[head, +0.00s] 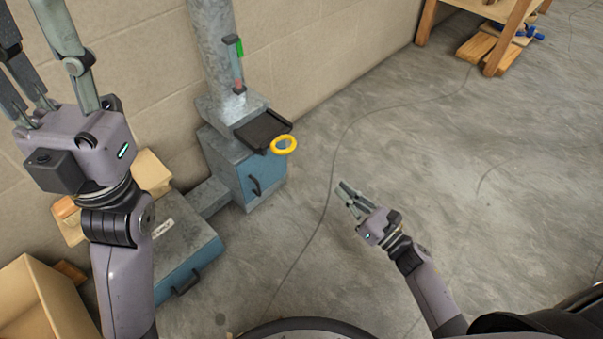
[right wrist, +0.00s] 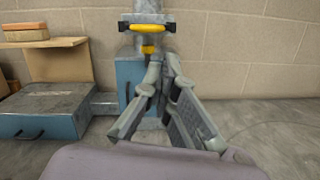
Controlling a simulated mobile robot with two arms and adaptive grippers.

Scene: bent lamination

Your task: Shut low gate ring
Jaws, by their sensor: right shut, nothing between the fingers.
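The yellow gate ring (head: 284,145) hangs on the outer edge of a dark plate (head: 262,130). The plate sticks out from the foot of a grey metal duct (head: 212,45), just above a blue-fronted box (head: 262,178). My left gripper (head: 42,70) is raised at upper left, fingers spread, tips cut off.
A low blue-and-grey case (head: 180,250) and a cardboard box (head: 38,305) stand left. A wooden bench (head: 510,30) is at the upper right. Floor right of the duct is mostly clear, with a thin cable.

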